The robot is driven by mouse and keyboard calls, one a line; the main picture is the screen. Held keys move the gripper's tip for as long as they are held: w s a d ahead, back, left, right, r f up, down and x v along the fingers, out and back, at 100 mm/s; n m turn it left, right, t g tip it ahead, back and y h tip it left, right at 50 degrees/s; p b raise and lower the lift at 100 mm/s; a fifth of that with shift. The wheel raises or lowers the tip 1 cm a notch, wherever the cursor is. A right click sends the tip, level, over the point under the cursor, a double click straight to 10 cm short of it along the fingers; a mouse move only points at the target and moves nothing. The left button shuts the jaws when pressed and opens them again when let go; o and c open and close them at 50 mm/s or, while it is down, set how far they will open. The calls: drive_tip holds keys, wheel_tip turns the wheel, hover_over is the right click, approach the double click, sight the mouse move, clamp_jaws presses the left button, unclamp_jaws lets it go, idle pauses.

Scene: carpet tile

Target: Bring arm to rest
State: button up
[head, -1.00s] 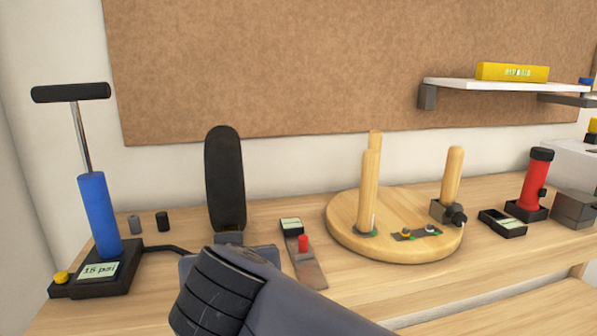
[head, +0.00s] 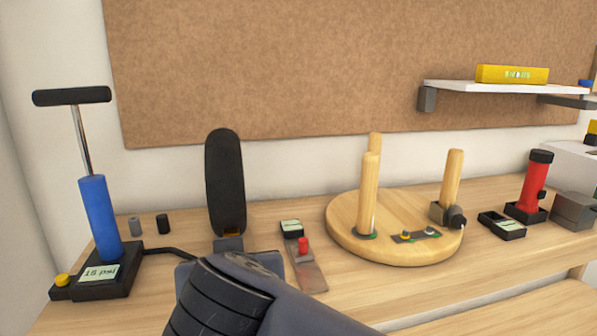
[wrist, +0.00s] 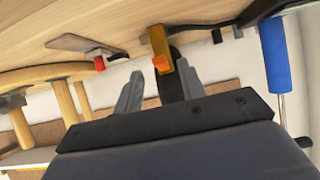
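My gripper (wrist: 160,72) shows in the wrist view, with its two grey fingers spread apart and nothing seen clamped between them. An orange-yellow piece (wrist: 158,42) lies just past the fingertips, in line with the gap. The black upright wheel (head: 225,180) stands behind it; part of it shows between the fingers in the wrist view (wrist: 172,86). In the head view my dark arm fills the bottom centre and the fingers are hidden behind it.
On the bench, a blue pump (head: 98,215) stands left. A red-knobbed plate (head: 308,270) and round wooden board with pegs (head: 340,235) lie right of the wheel. A red flashlight (head: 533,185) is farther right. A white shelf (head: 460,88) hangs above.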

drive_tip(key=b+x, duration=0.1)
drive_tip(key=x, duration=0.4)
drive_tip(key=shift+w+f, duration=0.15)
drive_tip(key=shift+f, duration=0.05)
drive_tip(key=shift+r+p, duration=0.45)
drive_tip(key=shift+p, duration=0.35)
drive_tip(key=shift+r+p, duration=0.15)
drive_tip(key=shift+p, duration=0.3)
drive_tip(key=shift+g+p, duration=0.3)
drive_tip(key=shift+p, duration=0.55)
drive_tip(key=g+p, duration=0.1)
drive_tip(key=p, duration=0.2)
drive_tip(key=shift+r+h, duration=0.2)
drive_tip(key=shift+h, duration=0.1)
drive_tip(key=g+p, duration=0.1)
drive_tip(key=p, duration=0.3)
drive_tip(key=r+g+p, duration=0.1)
drive_tip(key=p, duration=0.3)
drive_tip(key=g+p, duration=0.1)
drive_tip(key=p, duration=0.3)
drive_tip(key=shift+r+h+p, duration=0.25)
drive_tip(key=shift+h+p, duration=0.1)
drive_tip(key=shift+h, duration=0.05)
drive_tip(key=g+p, duration=0.1)
drive_tip(key=p, duration=0.2)
drive_tip(key=r+g+p, duration=0.1)
drive_tip(key=g+p, duration=0.1)
drive_tip(key=p, duration=0.2)
drive_tip(key=shift+w+h, duration=0.3)
